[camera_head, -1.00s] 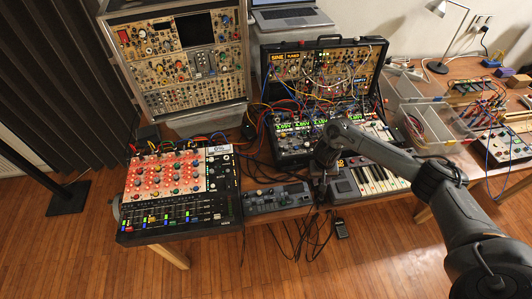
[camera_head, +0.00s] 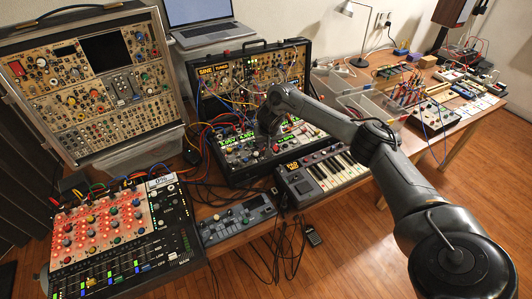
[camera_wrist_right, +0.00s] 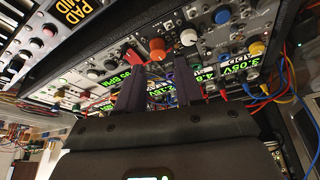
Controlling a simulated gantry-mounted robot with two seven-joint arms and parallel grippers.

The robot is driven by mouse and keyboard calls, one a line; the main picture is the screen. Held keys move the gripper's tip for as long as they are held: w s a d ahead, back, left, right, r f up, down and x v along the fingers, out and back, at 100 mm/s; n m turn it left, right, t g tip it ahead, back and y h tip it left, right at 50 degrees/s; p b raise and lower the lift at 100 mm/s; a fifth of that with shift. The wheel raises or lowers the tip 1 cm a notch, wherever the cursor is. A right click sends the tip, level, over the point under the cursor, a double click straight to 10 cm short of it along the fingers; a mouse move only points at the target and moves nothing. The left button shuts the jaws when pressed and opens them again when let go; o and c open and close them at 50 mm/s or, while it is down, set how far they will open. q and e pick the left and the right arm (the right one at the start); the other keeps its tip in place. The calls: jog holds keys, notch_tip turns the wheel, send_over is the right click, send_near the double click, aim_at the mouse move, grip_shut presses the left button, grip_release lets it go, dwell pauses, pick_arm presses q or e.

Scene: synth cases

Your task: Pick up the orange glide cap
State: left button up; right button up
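The orange glide cap (camera_wrist_right: 157,48) is a round orange knob on the dark lower panel of the open synth case, in the right wrist view. My right gripper (camera_wrist_right: 160,72) is open, with its two dark fingertips just short of the cap, one to either side in the picture. I cannot tell whether either finger touches it. In the head view my right gripper (camera_head: 267,132) is over the lower panel of the case (camera_head: 240,172), and the cap cannot be made out there. My left gripper is not in view.
A white knob (camera_wrist_right: 188,37) sits close beside the cap, and a red part (camera_wrist_right: 132,55) is on its other side. Patch cables (camera_wrist_right: 270,92) hang at the right. A small keyboard (camera_head: 325,172) stands in front of the case, with a mixer (camera_head: 120,235) at the left.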

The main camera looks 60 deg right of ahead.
jog(key=b+x, duration=0.1)
jog(key=x, duration=0.3)
jog(key=shift+s+b, duration=0.15)
jog(key=shift+b, duration=0.2)
jog(key=shift+d+f, duration=0.2)
jog(key=shift+f, duration=0.35)
grip_shut()
